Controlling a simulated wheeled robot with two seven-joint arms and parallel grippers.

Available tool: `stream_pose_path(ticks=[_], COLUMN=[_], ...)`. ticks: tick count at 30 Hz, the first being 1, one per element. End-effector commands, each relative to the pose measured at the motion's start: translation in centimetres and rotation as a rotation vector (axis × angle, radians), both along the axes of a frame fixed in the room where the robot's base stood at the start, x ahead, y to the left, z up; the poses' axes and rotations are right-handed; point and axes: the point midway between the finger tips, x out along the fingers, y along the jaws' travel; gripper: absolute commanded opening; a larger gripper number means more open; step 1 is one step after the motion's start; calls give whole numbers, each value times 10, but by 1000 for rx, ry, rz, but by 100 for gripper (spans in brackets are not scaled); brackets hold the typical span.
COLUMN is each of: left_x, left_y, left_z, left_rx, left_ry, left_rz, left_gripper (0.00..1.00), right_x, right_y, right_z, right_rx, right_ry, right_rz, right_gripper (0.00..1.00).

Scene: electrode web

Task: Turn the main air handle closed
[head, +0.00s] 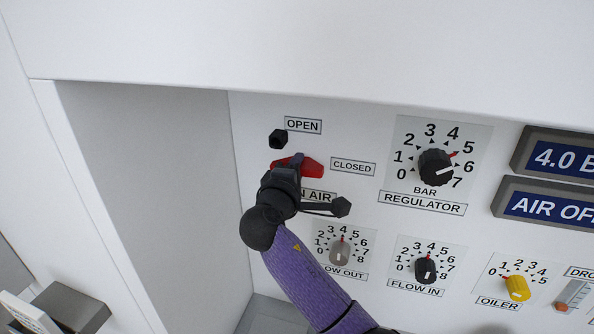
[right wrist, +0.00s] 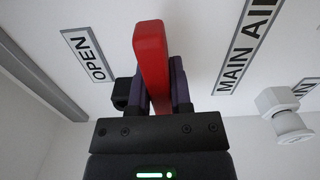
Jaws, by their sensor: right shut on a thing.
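The red main air handle (head: 313,168) is on the white panel. It lies roughly level in the head view, its right end toward the CLOSED label (head: 353,166). The OPEN label (head: 303,125) is above it. My right gripper (head: 296,163) is shut on the handle and hides part of it. In the right wrist view the red handle (right wrist: 151,55) stands up between the two dark fingers of my right gripper (right wrist: 160,88). The MAIN AIR label (head: 320,196) is partly hidden behind the gripper. My left gripper is not in view.
A black peg (head: 278,139) sticks out just above the handle. The regulator knob (head: 436,167) is to the right, with flow and oiler knobs below. A display (head: 548,207) at the right reads "AIR OF", cut off by the frame edge. A side wall (head: 160,190) bounds the panel on the left.

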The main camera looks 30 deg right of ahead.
Motion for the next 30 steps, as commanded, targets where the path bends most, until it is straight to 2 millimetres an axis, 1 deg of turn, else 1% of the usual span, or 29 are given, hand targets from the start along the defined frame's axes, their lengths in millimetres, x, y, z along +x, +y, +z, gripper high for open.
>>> stream_pose_path(ticks=[1, 9, 22, 23, 24, 26, 27, 30], left_x=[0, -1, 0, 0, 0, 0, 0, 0], left_y=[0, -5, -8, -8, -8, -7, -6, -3], left_z=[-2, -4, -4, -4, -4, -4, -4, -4], left_rx=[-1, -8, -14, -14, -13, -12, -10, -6], left_ry=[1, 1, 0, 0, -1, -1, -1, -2], left_rz=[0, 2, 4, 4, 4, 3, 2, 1], left_gripper=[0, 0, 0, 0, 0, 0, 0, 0], right_x=[0, 0, 0, 0, 0, 0, 0, 0], right_y=[1, 0, 0, 0, 0, 0, 0, 0], right_z=[-3, -2, -2, -2, -2, -2, -1, -1], right_rx=[13, 48, 54, 54, 54, 52, 52, 52], right_ry=[-9, -50, -55, -55, -55, -55, -55, -56], right_rz=[1, 0, 0, 0, 0, 0, 0, 0], right_gripper=[0, 0, 0, 29, 38, 50, 59, 60])
